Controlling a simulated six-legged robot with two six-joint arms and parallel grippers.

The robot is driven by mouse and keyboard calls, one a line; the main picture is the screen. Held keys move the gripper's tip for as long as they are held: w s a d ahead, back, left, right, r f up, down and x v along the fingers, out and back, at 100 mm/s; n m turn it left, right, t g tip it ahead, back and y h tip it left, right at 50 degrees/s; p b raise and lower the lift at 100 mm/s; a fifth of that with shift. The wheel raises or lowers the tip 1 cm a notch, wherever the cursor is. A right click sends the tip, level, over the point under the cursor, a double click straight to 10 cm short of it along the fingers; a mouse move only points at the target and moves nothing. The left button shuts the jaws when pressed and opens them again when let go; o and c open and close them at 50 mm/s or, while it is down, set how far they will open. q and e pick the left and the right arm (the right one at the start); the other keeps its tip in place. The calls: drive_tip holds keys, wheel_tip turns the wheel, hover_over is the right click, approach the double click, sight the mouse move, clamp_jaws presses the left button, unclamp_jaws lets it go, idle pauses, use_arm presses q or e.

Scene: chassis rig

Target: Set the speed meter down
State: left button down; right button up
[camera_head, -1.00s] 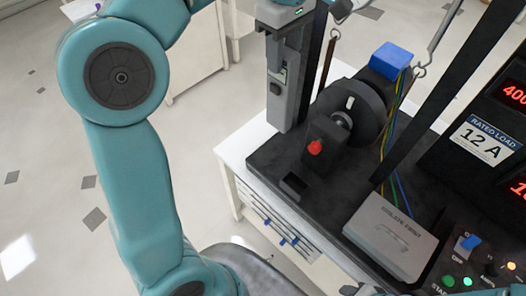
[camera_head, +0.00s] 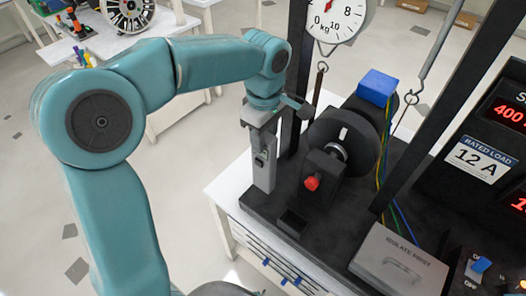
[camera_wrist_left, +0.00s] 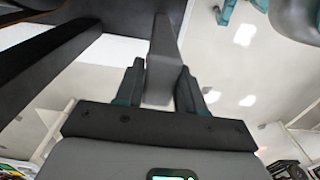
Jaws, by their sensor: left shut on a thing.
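The speed meter (camera_head: 263,167) is a slim grey upright device at the left edge of the black rig base in the head view. My left gripper (camera_head: 263,128) comes down from above and is shut on its upper part. The wrist view shows the grey meter (camera_wrist_left: 160,65) between the two dark fingers of the left gripper (camera_wrist_left: 158,82). The meter's lower end is close to the base; I cannot tell whether it touches. My right gripper is not in view.
The motor with its dark disc (camera_head: 345,130) and red knob (camera_head: 312,183) stands right of the meter. A dark post (camera_head: 298,75) rises behind it. A dial scale (camera_head: 333,15) hangs above. A grey box (camera_head: 398,262) sits front right. A small recess (camera_head: 293,222) lies in front.

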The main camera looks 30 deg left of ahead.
sight(265, 152)
use_arm(q)
wheel_tip(265, 152, down, 5)
drive_tip(key=shift+d+f, duration=0.1)
drive_tip(key=shift+f, duration=0.05)
drive_tip(key=c, duration=0.7)
unclamp_jaws()
drive_tip(key=shift+f, duration=0.15)
